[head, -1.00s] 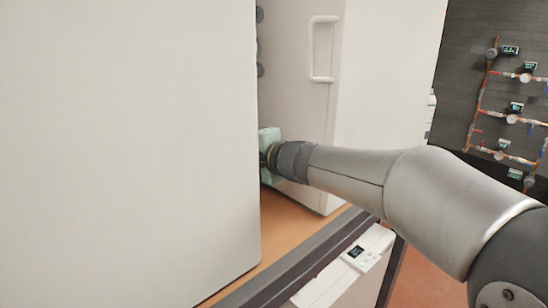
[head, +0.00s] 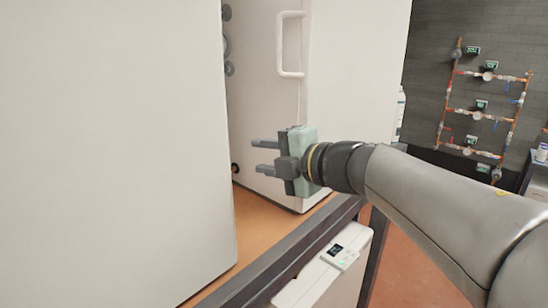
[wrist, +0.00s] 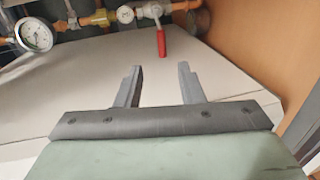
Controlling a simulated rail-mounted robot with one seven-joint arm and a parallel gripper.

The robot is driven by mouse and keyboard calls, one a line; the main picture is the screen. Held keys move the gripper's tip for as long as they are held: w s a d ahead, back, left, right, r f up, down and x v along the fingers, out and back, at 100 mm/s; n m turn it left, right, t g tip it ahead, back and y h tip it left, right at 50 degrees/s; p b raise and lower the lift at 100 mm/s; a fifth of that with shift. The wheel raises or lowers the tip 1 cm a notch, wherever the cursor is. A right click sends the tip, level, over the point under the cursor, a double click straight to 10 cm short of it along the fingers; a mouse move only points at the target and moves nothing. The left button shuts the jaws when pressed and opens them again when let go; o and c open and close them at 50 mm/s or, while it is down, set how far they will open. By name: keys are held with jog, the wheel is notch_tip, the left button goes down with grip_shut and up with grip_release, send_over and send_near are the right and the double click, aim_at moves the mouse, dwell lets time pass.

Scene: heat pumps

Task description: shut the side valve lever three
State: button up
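In the wrist view a red valve lever (wrist: 162,42) hangs down from a copper pipe at the top, a little right of centre. Whether it is lever three cannot be told. My gripper (wrist: 158,72) is open and empty, with its two fingers pointing towards the pipe. The lever is beyond the fingertips, above the gap between them and nearer the right finger, apart from both. In the head view my gripper (head: 258,156) points left into the gap between two white cabinets. No red lever shows in that gap; the near cabinet hides part of it.
The near white cabinet (head: 110,140) fills the left. The far cabinet (head: 350,80) has a handle (head: 290,44). Both stand on a wooden shelf (head: 215,275). In the wrist view a pressure gauge (wrist: 35,34) is left of the lever. A pipe panel (head: 485,115) hangs on the back wall.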

jog(key=shift+c, duration=1.4)
jog(key=shift+w, duration=0.1)
jog(key=f+p+v, duration=0.1)
jog(key=f+v, duration=0.1)
jog(key=v, duration=0.8)
jog(key=shift+d+p, duration=0.3)
jog(key=shift+d, duration=0.05)
